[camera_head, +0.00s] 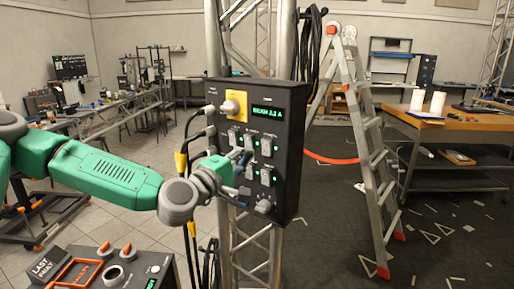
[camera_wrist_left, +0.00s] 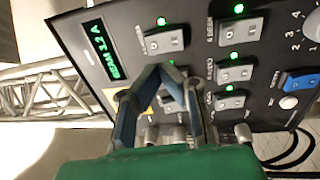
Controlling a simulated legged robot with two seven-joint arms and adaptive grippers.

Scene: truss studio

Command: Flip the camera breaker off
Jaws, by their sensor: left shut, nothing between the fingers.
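The black breaker panel (camera_head: 285,190) is mounted on a metal truss and carries several grey rocker switches, with green lights lit beside those I can see. One grey breaker (camera_wrist_left: 230,100) shows clear of the fingers in the left wrist view. The labels are too small to tell which one is the camera breaker. My right gripper is not in view.
The panel has a green display (camera_head: 268,112), a yellow plate (camera_head: 237,106) and cables at its left side. A blue switch (camera_wrist_left: 300,80) and a numbered dial sit by the panel's edge. A ladder (camera_head: 365,140) stands at right; a console (camera_head: 110,270) is lower left.

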